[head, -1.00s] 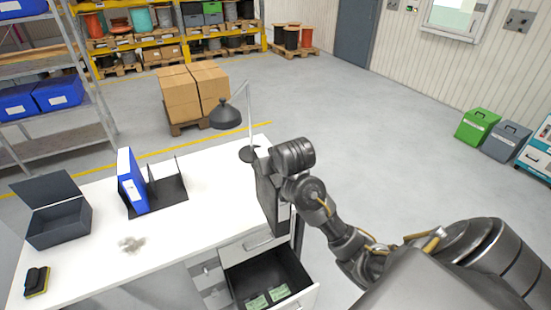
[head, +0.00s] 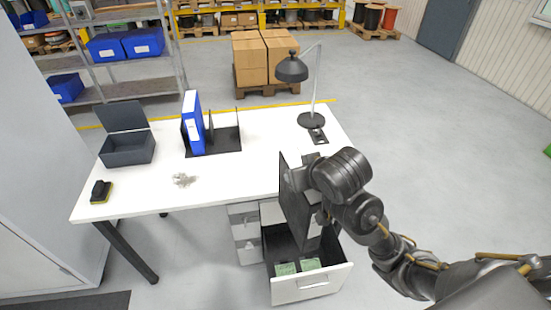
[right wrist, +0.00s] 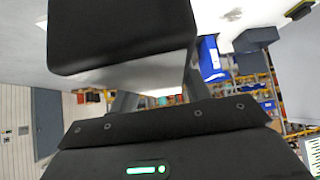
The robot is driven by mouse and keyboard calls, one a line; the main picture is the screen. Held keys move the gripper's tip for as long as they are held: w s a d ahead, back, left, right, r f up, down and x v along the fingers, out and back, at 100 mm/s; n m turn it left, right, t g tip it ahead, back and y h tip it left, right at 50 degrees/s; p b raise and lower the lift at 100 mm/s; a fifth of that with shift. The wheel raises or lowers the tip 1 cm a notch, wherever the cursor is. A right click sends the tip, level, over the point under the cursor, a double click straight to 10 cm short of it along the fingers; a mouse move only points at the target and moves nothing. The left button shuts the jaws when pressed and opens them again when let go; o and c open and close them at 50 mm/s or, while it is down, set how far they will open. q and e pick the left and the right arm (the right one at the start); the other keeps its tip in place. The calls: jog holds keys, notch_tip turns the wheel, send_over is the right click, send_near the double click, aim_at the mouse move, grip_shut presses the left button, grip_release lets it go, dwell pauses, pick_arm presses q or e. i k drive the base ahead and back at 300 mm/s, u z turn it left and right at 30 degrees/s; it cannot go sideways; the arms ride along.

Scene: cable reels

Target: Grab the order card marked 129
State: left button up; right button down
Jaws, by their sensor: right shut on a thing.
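My right gripper (head: 316,182) is shut on a dark grey binder-like thing (head: 297,207), held upright at the desk's right edge, above the open drawer (head: 312,285). In the right wrist view the dark held thing (right wrist: 122,35) fills the top, beyond the gripper body. Two pale green cards or packs, one on the left (head: 286,268) and one on the right (head: 311,264), lie in the drawer. Their print is too small to read, and I cannot make out a card marked 129. My left gripper is not in view.
The white desk (head: 240,180) carries an open grey box (head: 128,150), a blue binder (head: 193,125) in a black stand, a black lamp (head: 292,68), a black-and-yellow brush (head: 100,191) and a small grey pile (head: 184,180). Boxes on a pallet (head: 263,58) stand behind.

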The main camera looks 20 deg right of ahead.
aim_at(309, 263)
jog(key=u, duration=0.45)
jog(key=i, duration=0.85)
jog(key=u, duration=0.2)
